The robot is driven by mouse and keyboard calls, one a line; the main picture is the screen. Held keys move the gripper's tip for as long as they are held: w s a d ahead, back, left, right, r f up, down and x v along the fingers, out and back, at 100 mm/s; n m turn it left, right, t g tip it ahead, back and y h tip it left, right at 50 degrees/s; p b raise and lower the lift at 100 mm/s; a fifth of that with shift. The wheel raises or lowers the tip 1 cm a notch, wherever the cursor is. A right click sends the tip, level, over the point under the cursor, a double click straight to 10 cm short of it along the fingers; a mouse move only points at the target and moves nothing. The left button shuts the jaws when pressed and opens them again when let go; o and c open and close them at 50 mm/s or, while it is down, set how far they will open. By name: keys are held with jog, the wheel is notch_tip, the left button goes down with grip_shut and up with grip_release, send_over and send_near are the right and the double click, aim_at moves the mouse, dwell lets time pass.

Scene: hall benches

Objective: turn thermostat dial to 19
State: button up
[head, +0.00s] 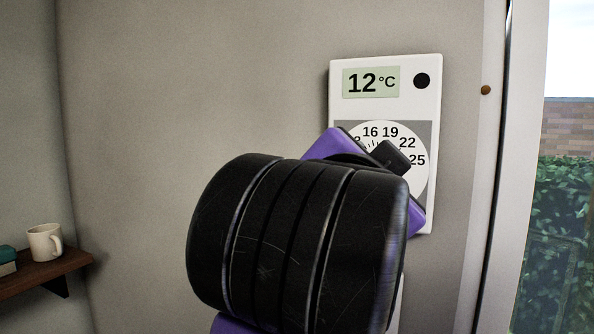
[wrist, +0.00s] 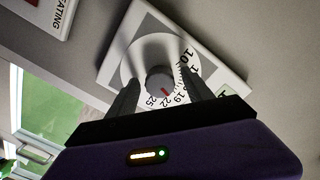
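The white thermostat (head: 432,100) is on the wall in the head view, its display (head: 371,82) reading 12 °C. Its dial face (head: 415,180) shows 16, 19, 22 and 25; my wrist hides the rest and the knob. In the wrist view the grey round knob (wrist: 157,78) has a red mark pointing roughly toward the 19 to 22 part of the scale; the exact number is unclear. My gripper (wrist: 160,74) is open, with one finger on each side of the knob and a small gap showing on both sides.
A sign (wrist: 40,14) ending in "ATING" is beside the thermostat in the wrist view. A window frame (head: 508,150) is to the right in the head view. A shelf (head: 45,272) with a white mug (head: 44,242) is at far left. The wall between is clear.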

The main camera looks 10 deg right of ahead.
jog(key=v, duration=0.7)
jog(key=shift+s+a+b, duration=0.2)
jog(key=shift+s+b, duration=0.15)
jog(key=shift+b, duration=0.1)
